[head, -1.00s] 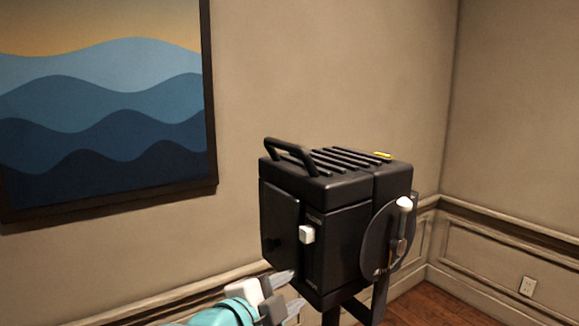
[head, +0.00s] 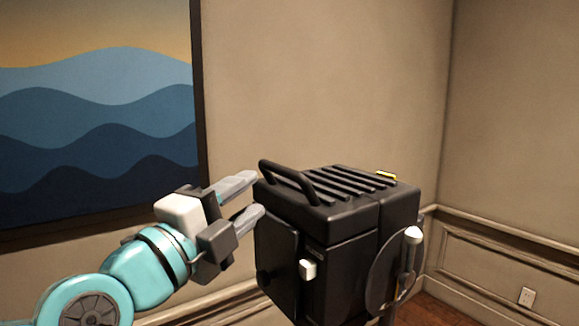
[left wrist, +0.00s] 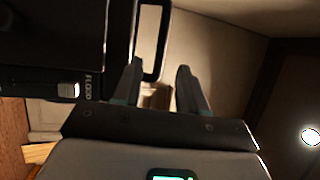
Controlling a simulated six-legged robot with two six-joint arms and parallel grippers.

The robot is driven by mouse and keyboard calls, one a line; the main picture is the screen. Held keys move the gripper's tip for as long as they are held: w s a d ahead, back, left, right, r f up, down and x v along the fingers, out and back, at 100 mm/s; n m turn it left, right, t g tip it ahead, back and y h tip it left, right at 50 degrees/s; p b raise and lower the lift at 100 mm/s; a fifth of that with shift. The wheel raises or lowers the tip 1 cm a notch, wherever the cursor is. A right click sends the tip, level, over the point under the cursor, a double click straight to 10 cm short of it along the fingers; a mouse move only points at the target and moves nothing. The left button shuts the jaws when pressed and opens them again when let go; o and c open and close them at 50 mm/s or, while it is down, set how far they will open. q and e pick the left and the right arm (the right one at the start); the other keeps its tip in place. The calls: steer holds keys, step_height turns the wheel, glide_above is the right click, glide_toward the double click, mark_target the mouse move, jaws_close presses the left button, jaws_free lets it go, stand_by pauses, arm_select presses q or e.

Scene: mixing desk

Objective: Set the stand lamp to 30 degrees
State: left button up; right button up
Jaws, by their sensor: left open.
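The stand lamp (head: 335,232) is a black box-shaped head with a ribbed top. A black loop handle (head: 287,181) rises from its top left edge. A round dial plate with a white-tipped lever (head: 412,237) is on its right side, and a white knob (head: 308,269) is on its front. My left gripper (head: 249,199) is open, with its fingertips close to the lamp's upper left edge near the handle. In the left wrist view the handle (left wrist: 163,40) shows beyond the open fingers (left wrist: 160,85); contact cannot be told. My right gripper is not in view.
A framed wave picture (head: 95,110) hangs on the wall at left. A yellow piece (head: 387,175) lies on the lamp's top right. A wall outlet (head: 526,297) is at lower right. The space above the lamp is free.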

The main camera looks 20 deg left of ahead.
mark_target(280, 174)
arm_select(q)
steer(key=p+x, duration=0.1)
steer(key=x, duration=1)
steer(key=shift+d+r, duration=0.1)
steer(key=shift+d, duration=0.1)
steer(key=shift+w+a, duration=0.1)
steer(key=shift+a, duration=0.05)
steer(key=shift+w, duration=0.2)
steer(key=shift+s, duration=0.1)
jaws_close()
